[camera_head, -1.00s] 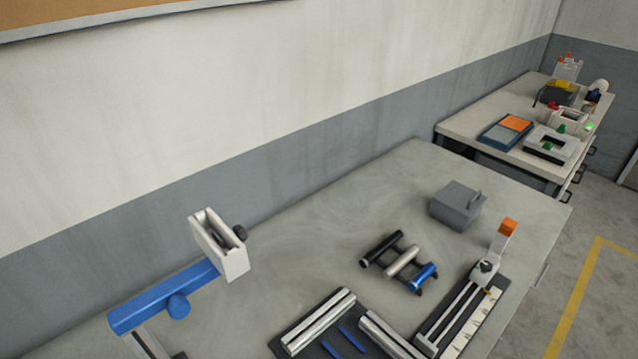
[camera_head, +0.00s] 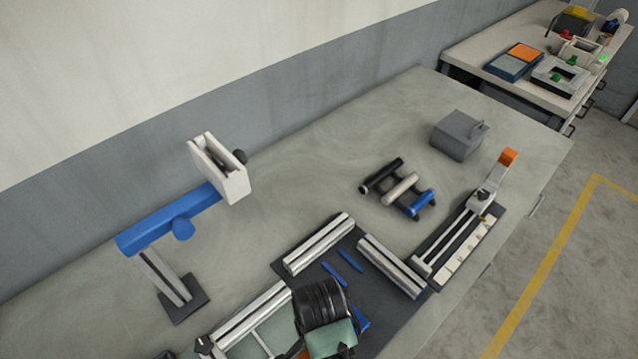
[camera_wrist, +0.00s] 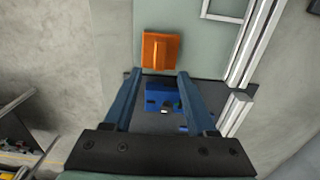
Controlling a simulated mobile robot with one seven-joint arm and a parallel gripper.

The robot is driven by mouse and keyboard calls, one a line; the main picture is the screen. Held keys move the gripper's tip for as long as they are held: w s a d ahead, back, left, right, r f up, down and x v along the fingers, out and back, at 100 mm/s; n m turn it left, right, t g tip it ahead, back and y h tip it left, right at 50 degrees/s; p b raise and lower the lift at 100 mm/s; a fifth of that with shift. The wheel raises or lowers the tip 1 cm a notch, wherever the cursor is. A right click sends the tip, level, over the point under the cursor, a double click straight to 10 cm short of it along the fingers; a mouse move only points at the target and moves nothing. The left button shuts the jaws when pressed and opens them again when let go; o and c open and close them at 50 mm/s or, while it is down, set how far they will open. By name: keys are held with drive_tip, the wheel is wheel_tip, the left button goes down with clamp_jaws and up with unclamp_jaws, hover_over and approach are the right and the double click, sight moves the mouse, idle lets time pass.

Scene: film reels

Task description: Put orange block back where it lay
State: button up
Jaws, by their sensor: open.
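The orange block (camera_wrist: 160,51) shows in the wrist view, with a raised ridge, on a pale grey-green surface just beyond my fingertips. My gripper (camera_wrist: 160,73) is open, its two blue fingers apart, with nothing held between them. The block is ahead of the fingertips; whether they touch it I cannot tell. In the head view my wrist is at the bottom centre and hides the fingers; only a sliver of orange (camera_head: 301,353) shows beside it.
A blue block (camera_wrist: 160,97) lies on the dark mat (camera_head: 372,320), seen between my fingers. Metal rails (camera_head: 319,244) border the mat. A blue-armed stand (camera_head: 172,221) is left; a roller rack (camera_head: 400,188), grey box (camera_head: 458,137) and splicer (camera_head: 458,235) stand right.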

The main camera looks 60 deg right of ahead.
drive_tip(key=shift+r, duration=1.7)
drive_tip(key=w+r+n+t+h, duration=0.3)
drive_tip(key=w+r+n+t, duration=0.4)
drive_tip(key=w+r, duration=1.05)
drive_tip(key=w+a+r+n+t+h, duration=0.1)
drive_tip(key=w+a+r+n+t, duration=0.2)
drive_tip(key=r, duration=0.4)
drive_tip(key=w+a+r+t, duration=0.1)
drive_tip(key=w+r+t, duration=0.35)
drive_tip(key=r, duration=0.25)
drive_tip(key=a+r+n+t, duration=0.2)
drive_tip(key=a+r, duration=0.1)
drive_tip(key=r, duration=0.5)
drive_tip(key=a+r+n+t, duration=0.3)
drive_tip(key=r, duration=0.5)
drive_tip(key=s+a+r+n+t+y, duration=0.2)
drive_tip(key=s+a+r+t, duration=0.2)
drive_tip(key=r, duration=0.5)
drive_tip(key=s+a+r+n+t+y, duration=0.2)
drive_tip(key=s+r, duration=0.4)
drive_tip(key=r, duration=0.3)
drive_tip(key=shift+s+a+r+n+t, duration=0.2)
drive_tip(key=shift+a+n+t, duration=0.6)
drive_tip(key=shift+a+t, duration=0.15)
